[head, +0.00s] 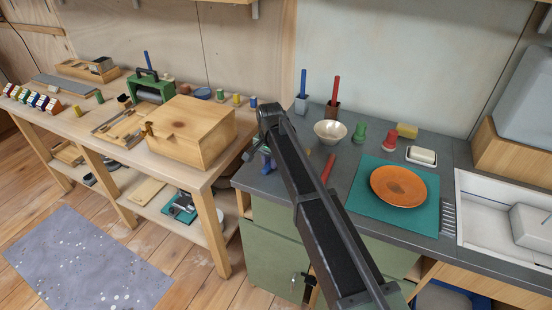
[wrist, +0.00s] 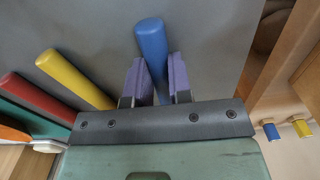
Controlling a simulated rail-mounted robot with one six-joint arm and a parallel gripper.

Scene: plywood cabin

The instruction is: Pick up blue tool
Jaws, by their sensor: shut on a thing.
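The blue tool (wrist: 151,42), a rounded blue rod, stands out from between the two purple fingertips of my gripper (wrist: 154,82) in the wrist view. The fingers are shut on it, one on each side. Its lower part is hidden behind the dark gripper bar. In the head view, my arm hides much of the gripper, and a small blue shape shows at the counter's left edge beside the arm.
In the wrist view, a yellow rod (wrist: 75,78) and a red rod (wrist: 40,100) lie left of the gripper. On the grey counter are a white bowl (head: 330,132), a red rod (head: 328,168) and an orange plate (head: 398,186). A wooden box (head: 190,130) stands on the bench to the left.

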